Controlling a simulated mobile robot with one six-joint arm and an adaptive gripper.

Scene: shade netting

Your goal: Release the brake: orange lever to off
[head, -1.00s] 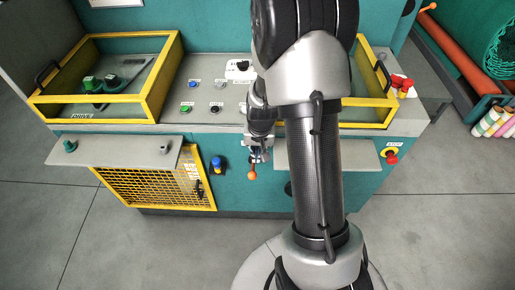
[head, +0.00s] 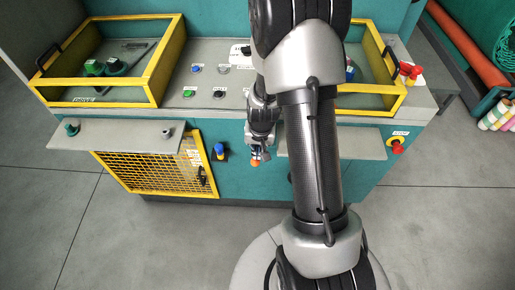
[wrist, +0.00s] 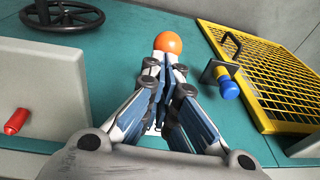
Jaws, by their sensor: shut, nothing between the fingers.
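The brake lever's orange ball knob (head: 255,163) is low on the front of the teal machine, just below my gripper (head: 257,154) in the head view. In the wrist view the orange ball (wrist: 168,43) is just beyond the fingertips of my gripper (wrist: 163,68). The fingers are shut together with nothing between them. I cannot tell whether the tips touch the ball. The lever's shaft is hidden behind the fingers, and no off mark can be read.
A blue knob (wrist: 228,88) on a bracket and a yellow mesh guard (wrist: 278,70) are to the right in the wrist view. A grey shelf with a red handle (wrist: 16,121) and a black handwheel (wrist: 66,14) are to the left. A red stop button (head: 396,146) is on the machine's right.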

